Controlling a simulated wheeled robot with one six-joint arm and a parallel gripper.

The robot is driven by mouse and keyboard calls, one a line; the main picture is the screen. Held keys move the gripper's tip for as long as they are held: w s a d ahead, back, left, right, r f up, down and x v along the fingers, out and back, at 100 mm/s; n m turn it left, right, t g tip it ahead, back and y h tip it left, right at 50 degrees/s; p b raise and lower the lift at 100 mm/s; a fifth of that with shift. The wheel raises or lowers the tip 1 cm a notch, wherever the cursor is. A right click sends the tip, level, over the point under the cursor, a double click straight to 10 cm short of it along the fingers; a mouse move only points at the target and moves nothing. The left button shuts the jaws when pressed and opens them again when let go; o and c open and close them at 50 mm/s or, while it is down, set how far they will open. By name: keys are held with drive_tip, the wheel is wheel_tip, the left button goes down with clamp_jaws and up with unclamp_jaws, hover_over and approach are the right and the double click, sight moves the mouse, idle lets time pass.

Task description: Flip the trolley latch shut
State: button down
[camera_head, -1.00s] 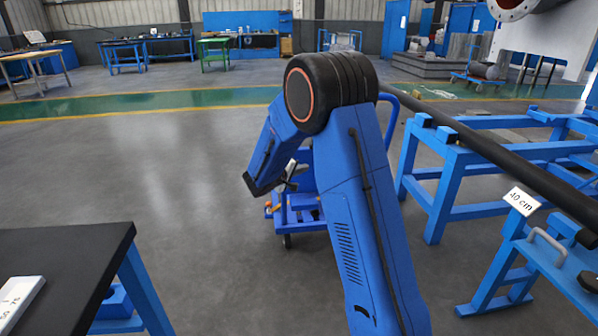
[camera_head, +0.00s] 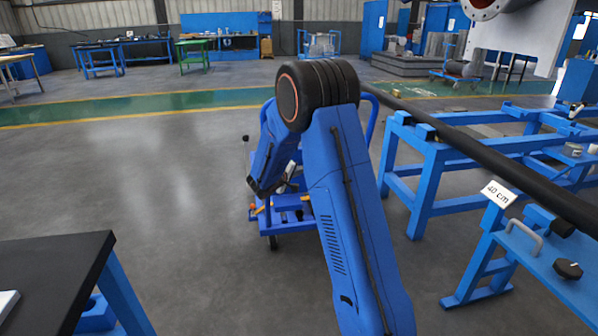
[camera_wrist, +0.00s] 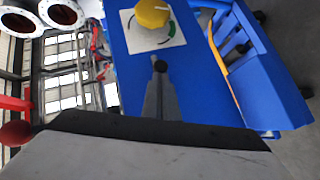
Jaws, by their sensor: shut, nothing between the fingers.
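The blue trolley (camera_head: 290,226) stands on the floor behind my arm in the head view, partly hidden by it. In the wrist view a blue panel (camera_wrist: 195,75), apparently the trolley's, fills the middle. It bears a yellow knob (camera_wrist: 152,13) on a white plate with a green arc. I cannot tell for sure which part is the latch. Contact cannot be told. In the head view the gripper is mostly hidden by the arm.
A blue frame (camera_head: 425,165) with a long black bar stands right of the trolley. A dark-topped table (camera_head: 50,270) is at the front left. Open floor lies left of the trolley. A red ball (camera_wrist: 15,133) shows at the wrist view's left edge.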

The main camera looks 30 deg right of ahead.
drive_tip(key=shift+d, duration=0.1)
drive_tip(key=shift+s+d, duration=0.25)
drive_tip(key=shift+d, duration=0.55)
drive_tip(key=shift+s+d, duration=0.25)
drive_tip(key=shift+d, duration=0.55)
drive_tip(key=w+a+v, duration=0.1)
drive_tip(key=w+v, duration=0.1)
drive_tip(key=v, duration=1.1)
drive_tip(key=shift+w+a+r, duration=0.15)
drive_tip(key=shift+w+r, duration=0.1)
